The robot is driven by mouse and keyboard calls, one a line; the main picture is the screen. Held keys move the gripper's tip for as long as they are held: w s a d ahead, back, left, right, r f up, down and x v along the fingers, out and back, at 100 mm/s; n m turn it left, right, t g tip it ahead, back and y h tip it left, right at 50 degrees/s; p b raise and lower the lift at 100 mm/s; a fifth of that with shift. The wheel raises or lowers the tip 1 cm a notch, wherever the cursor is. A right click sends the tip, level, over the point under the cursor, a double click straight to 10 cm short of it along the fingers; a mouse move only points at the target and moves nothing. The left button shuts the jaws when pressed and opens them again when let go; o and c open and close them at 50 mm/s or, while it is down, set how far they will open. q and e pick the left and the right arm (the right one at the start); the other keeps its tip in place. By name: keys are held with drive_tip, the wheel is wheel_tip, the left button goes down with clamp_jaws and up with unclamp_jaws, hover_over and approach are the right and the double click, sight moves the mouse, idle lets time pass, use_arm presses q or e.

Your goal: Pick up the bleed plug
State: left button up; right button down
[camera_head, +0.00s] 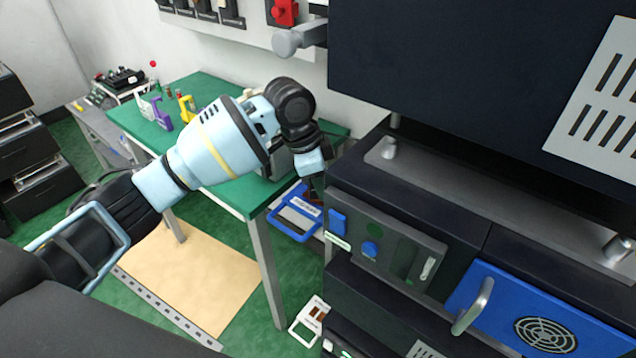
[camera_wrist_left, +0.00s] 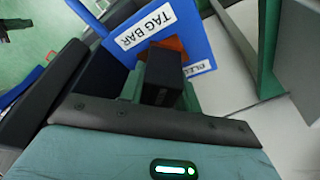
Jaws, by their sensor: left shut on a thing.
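My left gripper (camera_head: 315,186) reaches down between the green table and the dark cabinet, by a blue holder (camera_head: 293,218). In the left wrist view, the blue holder (camera_wrist_left: 190,22) carries a white "TAG BAR" label and a second, partly hidden label starting "BLEE". The dark fingers (camera_wrist_left: 163,76) of the gripper are shut on a small orange-brown piece (camera_wrist_left: 176,45), which looks like the bleed plug. The fingers hide most of it, and I cannot tell whether it still touches the holder. My right gripper is in neither view.
The dark cabinet (camera_head: 480,236) with knobs, a lever and a blue vented door stands close on the right. The green table (camera_head: 200,90) holds purple and yellow items. A white holder (camera_head: 309,321) is low beside the cabinet. A tan mat (camera_head: 200,275) lies on the floor.

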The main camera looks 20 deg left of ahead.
use_arm(q)
drive_tip(key=shift+r, duration=0.1)
drive_tip(key=shift+r, duration=0.8)
drive_tip(key=shift+v, duration=1)
drive_tip(key=s+a+r, duration=0.1)
drive_tip(key=s+a, duration=0.9)
drive_tip(key=a, duration=0.2)
